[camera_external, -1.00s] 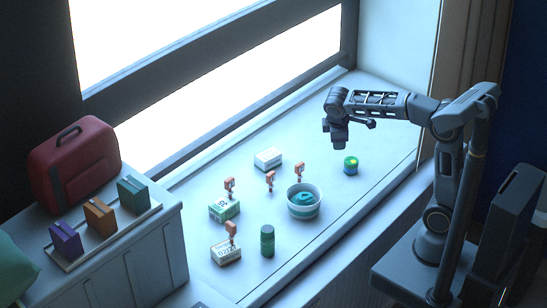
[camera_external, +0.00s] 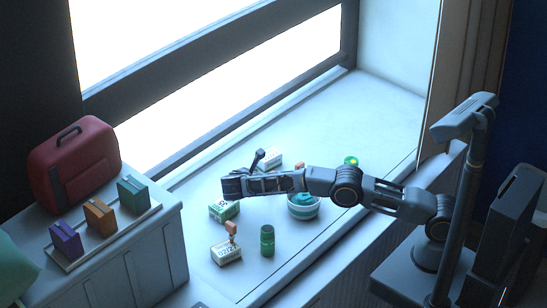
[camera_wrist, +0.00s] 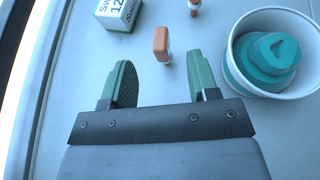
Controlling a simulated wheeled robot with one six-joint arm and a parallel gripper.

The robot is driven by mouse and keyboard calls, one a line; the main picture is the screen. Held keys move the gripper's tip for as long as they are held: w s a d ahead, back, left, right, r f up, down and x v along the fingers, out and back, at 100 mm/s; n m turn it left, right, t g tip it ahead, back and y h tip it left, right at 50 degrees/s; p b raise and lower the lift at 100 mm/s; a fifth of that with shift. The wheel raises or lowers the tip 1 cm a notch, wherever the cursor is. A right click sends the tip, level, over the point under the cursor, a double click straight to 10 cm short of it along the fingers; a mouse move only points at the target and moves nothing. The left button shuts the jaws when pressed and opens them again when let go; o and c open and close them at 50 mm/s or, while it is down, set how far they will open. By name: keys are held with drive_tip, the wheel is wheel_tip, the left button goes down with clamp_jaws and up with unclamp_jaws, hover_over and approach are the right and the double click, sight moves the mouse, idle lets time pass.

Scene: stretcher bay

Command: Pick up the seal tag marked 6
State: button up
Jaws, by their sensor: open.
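My gripper (camera_wrist: 161,78) is open, with its two green-padded fingers apart in the wrist view. An orange-brown seal tag (camera_wrist: 161,42) stands on the sill just ahead of the fingertips, roughly centred between them, with nothing gripped. Its number is not readable. A second orange tag (camera_wrist: 194,5) is partly cut off at the top edge. No mark 6 can be read on any tag.
A striped bowl (camera_external: 304,211) with a teal item (camera_wrist: 267,58) stands close right of my gripper in the wrist view. A green jar (camera_external: 267,240) and green-white box (camera_external: 225,210) stand nearby.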

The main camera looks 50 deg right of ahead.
drive_tip(key=shift+p+x, duration=0.4)
drive_tip(key=shift+x, duration=2.9)
clamp_jaws()
